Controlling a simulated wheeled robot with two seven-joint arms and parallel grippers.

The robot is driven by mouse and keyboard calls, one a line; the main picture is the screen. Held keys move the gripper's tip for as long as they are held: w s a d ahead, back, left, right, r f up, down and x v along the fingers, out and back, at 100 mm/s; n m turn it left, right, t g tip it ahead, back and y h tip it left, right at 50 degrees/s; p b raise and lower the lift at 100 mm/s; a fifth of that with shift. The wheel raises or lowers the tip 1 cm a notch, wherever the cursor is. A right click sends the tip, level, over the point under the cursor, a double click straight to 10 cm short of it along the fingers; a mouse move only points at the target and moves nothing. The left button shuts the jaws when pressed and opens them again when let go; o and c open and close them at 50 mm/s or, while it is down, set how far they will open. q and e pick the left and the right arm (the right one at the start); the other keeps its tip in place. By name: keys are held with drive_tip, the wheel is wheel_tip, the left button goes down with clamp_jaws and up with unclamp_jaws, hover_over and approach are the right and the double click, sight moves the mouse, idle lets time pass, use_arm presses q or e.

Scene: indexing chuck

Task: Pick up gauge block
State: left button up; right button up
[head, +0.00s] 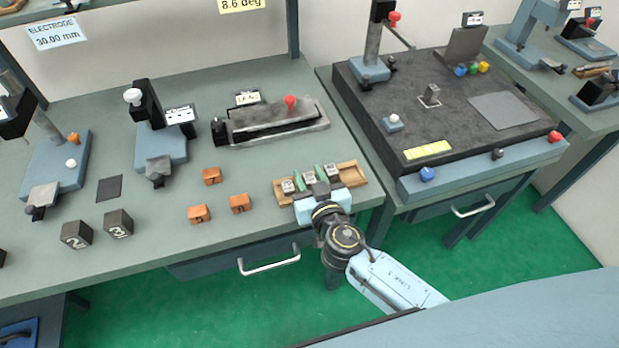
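A wooden tray (351,169) lies near the front right edge of the left workbench. Several small grey gauge blocks with pale labelled faces sit in it, one at the left (288,186), one in the middle (309,170) and one at the right (332,173). Green strips stand between them. My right gripper (318,187) is at the front of the tray, low over the blocks. Its fingertips are small and dark against the blocks, so I cannot tell whether they are apart or hold a block. My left gripper is not in view.
Orange numbered blocks (239,203) and dark numbered cubes (118,224) stand left of the tray. A long grey fixture with a red knob (290,102) lies behind it. A dark surface plate (450,120) stands on the right bench.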

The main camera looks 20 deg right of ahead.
drive_tip(key=shift+w+f, duration=0.15)
drive_tip(key=shift+w, duration=0.75)
clamp_jaws()
drive_tip(key=r+p, duration=0.1)
drive_tip(key=r, duration=0.2)
drive_tip(key=r+p, duration=0.1)
drive_tip(key=r, duration=0.2)
drive_tip(key=r+p, duration=0.1)
drive_tip(key=r, duration=0.3)
drive_tip(key=shift+s+d+r, duration=0.1)
drive_tip(key=shift+s+d, duration=0.1)
drive_tip(key=shift+d, duration=0.05)
drive_tip(key=s+d+r+b, duration=0.3)
drive_tip(key=s+d+b, duration=0.1)
drive_tip(key=s+d, duration=0.2)
drive_tip(key=shift+s+d+r+h+b, duration=0.15)
drive_tip(key=shift+d+r+h+b, duration=0.15)
drive_tip(key=shift+d+r, duration=0.1)
